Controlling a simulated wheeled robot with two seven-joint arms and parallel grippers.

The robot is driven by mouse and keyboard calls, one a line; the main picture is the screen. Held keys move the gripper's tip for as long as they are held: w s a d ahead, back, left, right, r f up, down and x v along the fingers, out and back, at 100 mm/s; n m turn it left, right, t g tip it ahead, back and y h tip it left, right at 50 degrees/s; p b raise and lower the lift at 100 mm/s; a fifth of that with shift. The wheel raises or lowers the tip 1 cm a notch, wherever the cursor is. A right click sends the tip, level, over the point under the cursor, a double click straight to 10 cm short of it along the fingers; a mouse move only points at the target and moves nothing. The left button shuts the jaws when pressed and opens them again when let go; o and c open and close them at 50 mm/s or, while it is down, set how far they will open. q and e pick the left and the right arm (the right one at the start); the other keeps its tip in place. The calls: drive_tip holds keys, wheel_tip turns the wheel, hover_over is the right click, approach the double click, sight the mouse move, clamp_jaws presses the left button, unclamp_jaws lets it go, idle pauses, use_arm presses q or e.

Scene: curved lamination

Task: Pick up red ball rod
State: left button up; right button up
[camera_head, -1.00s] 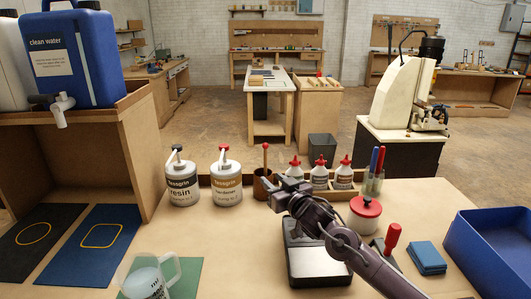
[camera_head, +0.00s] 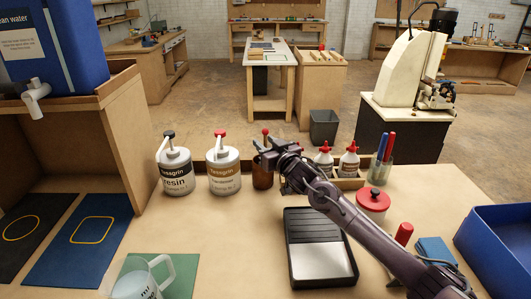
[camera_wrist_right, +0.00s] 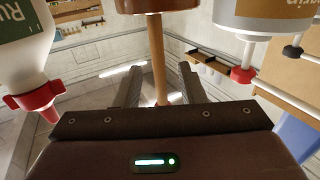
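The red ball rod (camera_head: 265,131) stands upright in a brown cup (camera_head: 262,178) at the back of the table, its red ball showing above my right gripper. My right gripper (camera_head: 266,150) is at the rod, above the cup. In the right wrist view, which looks upside down, the brown rod (camera_wrist_right: 157,55) runs between the two spread fingers of the gripper (camera_wrist_right: 162,85), with gaps on both sides. The gripper is open around the rod. The ball end is mostly hidden there by the gripper body. My left gripper is not in view.
Resin (camera_head: 175,170) and hardener (camera_head: 223,170) pump cans stand left of the cup. Red-capped bottles (camera_head: 349,162) in a wooden holder stand to its right. A clear pitcher (camera_head: 143,282) stands at front left.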

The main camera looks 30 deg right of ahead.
drive_tip(key=shift+w, duration=1.2)
clamp_jaws()
